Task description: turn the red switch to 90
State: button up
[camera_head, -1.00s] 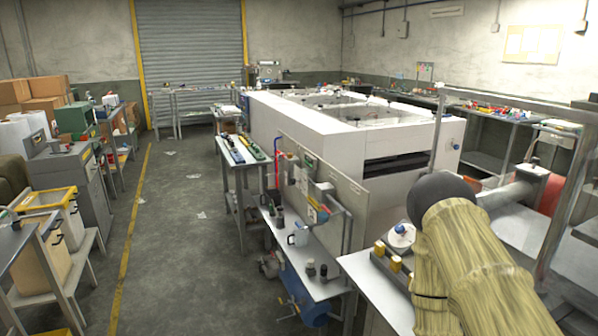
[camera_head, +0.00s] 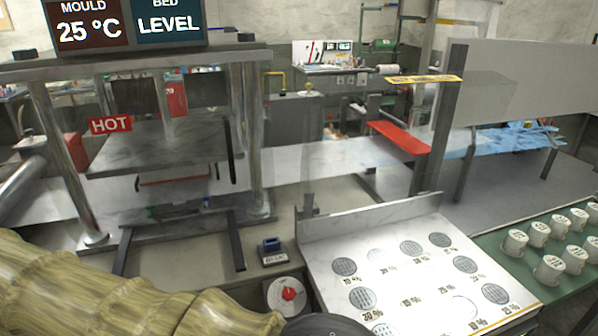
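A red knob (camera_head: 288,294) sits on a round white dial (camera_head: 272,284) at the bottom centre, to the left of the sloped white panel. The dial's marks are too small to read, so its setting cannot be told. My arm, in a yellowish ribbed sleeve, crosses the lower left and ends in a dark rounded part just below the dial. My gripper's fingers do not show. A display above the press reads mould 25 °C (camera_head: 88,27) and bed level (camera_head: 167,22).
A press with metal posts (camera_head: 163,105) and a red HOT sign (camera_head: 110,125) stands at left. The sloped panel (camera_head: 325,258) bears grey discs; several white cups (camera_head: 548,268) stand on a green surface at right.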

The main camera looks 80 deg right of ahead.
aim_at(289, 294)
jog(key=z, duration=1.1)
jog(key=k, duration=0.8)
jog(key=u, duration=0.15)
